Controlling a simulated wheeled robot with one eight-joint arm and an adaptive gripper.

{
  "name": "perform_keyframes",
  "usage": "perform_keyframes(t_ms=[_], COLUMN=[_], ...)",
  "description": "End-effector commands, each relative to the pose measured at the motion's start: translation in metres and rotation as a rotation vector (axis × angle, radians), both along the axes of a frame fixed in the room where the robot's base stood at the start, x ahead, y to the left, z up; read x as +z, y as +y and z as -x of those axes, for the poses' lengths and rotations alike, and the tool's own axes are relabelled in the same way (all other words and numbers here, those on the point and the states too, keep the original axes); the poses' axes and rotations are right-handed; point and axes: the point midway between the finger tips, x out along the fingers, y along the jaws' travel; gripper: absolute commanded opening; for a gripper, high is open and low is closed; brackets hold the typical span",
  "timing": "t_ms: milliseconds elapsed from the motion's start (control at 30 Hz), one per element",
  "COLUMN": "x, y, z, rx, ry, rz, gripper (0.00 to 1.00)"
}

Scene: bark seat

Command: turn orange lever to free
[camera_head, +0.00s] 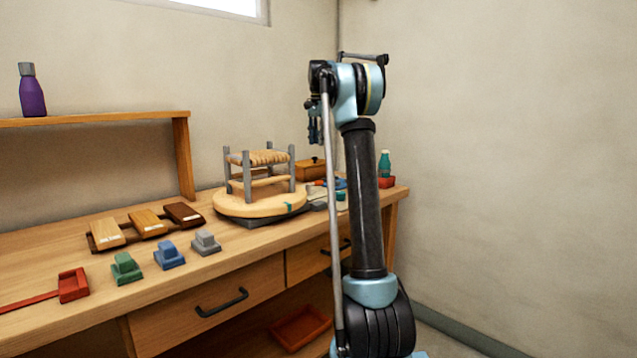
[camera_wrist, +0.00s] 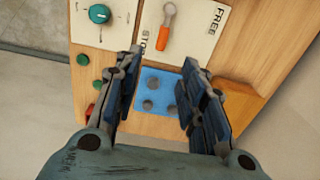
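In the wrist view, the orange lever (camera_wrist: 163,38) is on a pale plate with a grey end above it. Its orange end points down the picture, beside the partly hidden STOP label (camera_wrist: 145,36). The FREE label (camera_wrist: 214,20) is to the right on the same plate. My gripper (camera_wrist: 162,66) is open and empty, its two fingers apart just below the lever and not visibly touching it. In the head view, my gripper (camera_head: 314,130) hangs from the raised arm. I cannot make out the lever there.
In the wrist view, a green knob (camera_wrist: 99,14) is left of the lever, and a blue plate (camera_wrist: 156,84) with grey knobs lies between the fingers. In the head view, a small stool (camera_head: 258,158) stands on a round turntable (camera_head: 240,209) on the workbench (camera_head: 222,262).

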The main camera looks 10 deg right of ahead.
Motion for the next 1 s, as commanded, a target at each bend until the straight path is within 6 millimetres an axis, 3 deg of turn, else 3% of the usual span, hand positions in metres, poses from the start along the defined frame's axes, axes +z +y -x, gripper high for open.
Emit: perform_keyframes(t_ms=[233, 367, 1000], x=[-0.007, -0.021, -0.129], y=[0.0, 0.0, 0.0], z=[-0.011, -0.011, -0.011], rx=[-0.022, -0.021, -0.02], ry=[0.004, 0.004, 0.004], rz=[-0.001, -0.001, 0.0], gripper=[0.38, 0.38, 0.38])
